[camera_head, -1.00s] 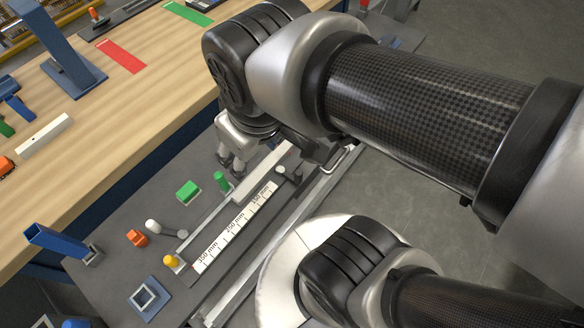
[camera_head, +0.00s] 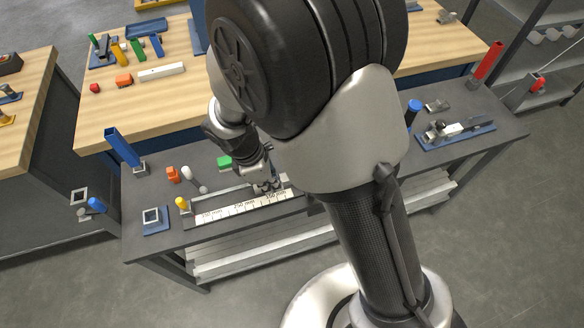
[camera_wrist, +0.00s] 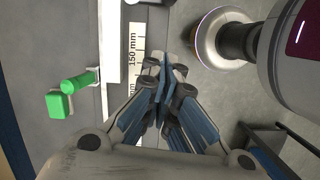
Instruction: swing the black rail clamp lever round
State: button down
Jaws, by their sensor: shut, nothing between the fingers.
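My gripper (camera_head: 268,186) is low over the bench beside the right part of the white millimetre scale (camera_head: 225,211), partly hidden by my arm. In the wrist view my gripper (camera_wrist: 163,62) is shut and empty, with its tips just right of the scale (camera_wrist: 137,65). I cannot surely pick out the black rail clamp lever. A dark piece (camera_wrist: 152,2) beside a pale round knob at the wrist view's top edge may be part of it. My arm covers the right end of the rail in the head view. No contact with a lever shows.
A green block (camera_wrist: 59,104) and green cylinder (camera_wrist: 80,81) stand left of the rail. Blue-based fixture (camera_head: 455,135) lies at right.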

jog(key=b+x, duration=0.2)
jog(key=x, duration=0.6)
jog(key=shift+f+b, duration=0.35)
jog(key=shift+f, duration=0.05)
jog(key=d, duration=0.4)
jog(key=shift+w+d+f+b, duration=0.1)
jog(key=shift+w+f+b, duration=0.15)
jog(key=shift+b, duration=0.15)
